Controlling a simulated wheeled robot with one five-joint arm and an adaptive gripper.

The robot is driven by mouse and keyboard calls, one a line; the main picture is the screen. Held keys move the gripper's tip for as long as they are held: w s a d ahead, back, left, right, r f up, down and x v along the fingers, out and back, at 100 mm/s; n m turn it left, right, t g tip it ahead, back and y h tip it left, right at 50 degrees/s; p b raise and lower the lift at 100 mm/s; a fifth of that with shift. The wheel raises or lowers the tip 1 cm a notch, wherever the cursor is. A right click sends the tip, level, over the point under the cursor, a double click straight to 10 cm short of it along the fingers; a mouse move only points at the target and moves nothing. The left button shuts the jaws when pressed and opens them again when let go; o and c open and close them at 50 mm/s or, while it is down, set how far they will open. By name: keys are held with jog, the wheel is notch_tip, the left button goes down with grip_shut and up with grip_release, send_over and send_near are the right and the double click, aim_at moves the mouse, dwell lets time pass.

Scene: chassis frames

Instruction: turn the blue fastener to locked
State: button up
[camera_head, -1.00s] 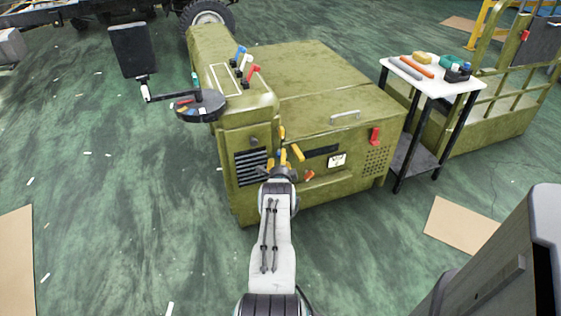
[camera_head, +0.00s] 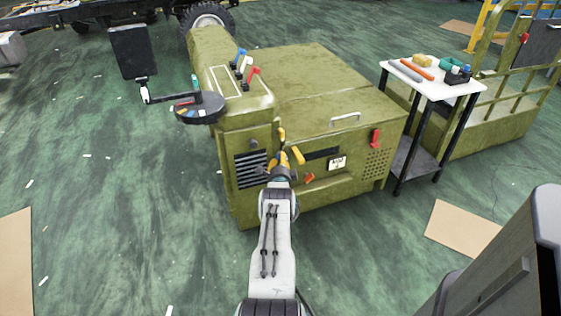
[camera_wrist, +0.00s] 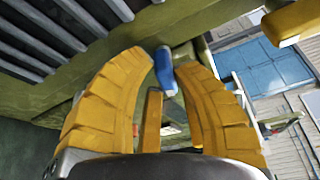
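The blue fastener (camera_wrist: 164,69) shows in the wrist view as a short blue grip on the green panel, between the tips of my two yellow fingers. My gripper (camera_wrist: 163,62) is open around it, with a narrow gap seeming to remain beside the grip. I cannot tell whether either finger touches it. In the head view my gripper (camera_head: 280,160) is at the front face of the green machine (camera_head: 340,110), right of the dark vent. The blue fastener is hidden there behind my gripper.
A yellow handle (camera_head: 298,155) sticks out just right of my gripper, with an orange-red one (camera_head: 309,178) below. A red handle (camera_head: 375,138) is farther right. A white-topped tool table (camera_head: 435,82) stands to the right. A dark screen (camera_head: 132,51) stands left. The floor at left is open.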

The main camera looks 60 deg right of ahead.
grip_shut()
jog(key=b, duration=0.3)
jog(key=shift+w+d+f+m, duration=0.1)
jog(key=shift+m, duration=0.2)
jog(key=shift+r+m+b, duration=0.25)
jog(key=shift+m+b, duration=0.15)
jog(key=shift+b, duration=0.4)
jog(key=o, duration=0.6)
grip_release()
jog(key=shift+c, duration=0.2)
jog(key=shift+a+f, duration=0.1)
jog(key=shift+a, duration=0.15)
jog(key=v, duration=1.1)
jog(key=shift+a+r, duration=0.3)
jog(key=shift+r, duration=0.05)
